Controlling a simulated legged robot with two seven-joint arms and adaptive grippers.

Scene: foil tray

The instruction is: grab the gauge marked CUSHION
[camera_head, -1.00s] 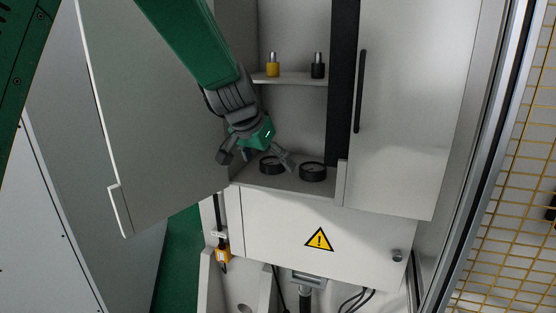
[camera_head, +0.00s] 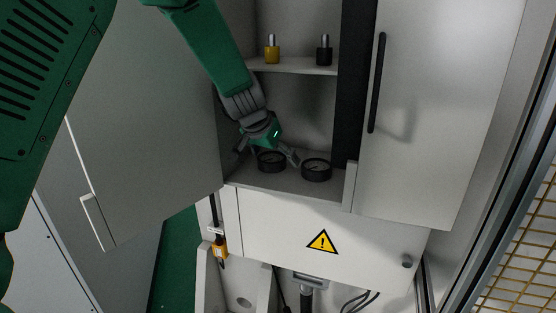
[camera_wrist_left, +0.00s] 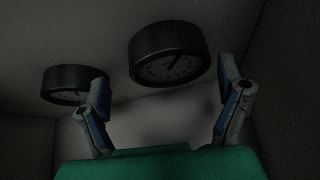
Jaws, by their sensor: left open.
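Two round black gauges stand side by side on the cabinet's lower floor. The left gauge (camera_head: 271,162) is close under my left gripper (camera_head: 266,154); the right gauge (camera_head: 317,170) stands clear to its right. My left gripper is open and empty, with its fingers spread to either side of the left gauge. In the left wrist view, one gauge (camera_wrist_left: 168,58) shows beyond and between the open fingers (camera_wrist_left: 163,92), and the other gauge (camera_wrist_left: 72,83) lies past the left finger. Dial faces show there, but no marking is readable, so I cannot tell which says CUSHION. My right gripper is out of view.
A shelf (camera_head: 296,66) above holds a yellow fitting (camera_head: 272,50) and a black fitting (camera_head: 324,51). The open left door (camera_head: 145,130) and the right door (camera_head: 440,120) with its black handle flank the opening. A warning-marked panel (camera_head: 280,225) lies below.

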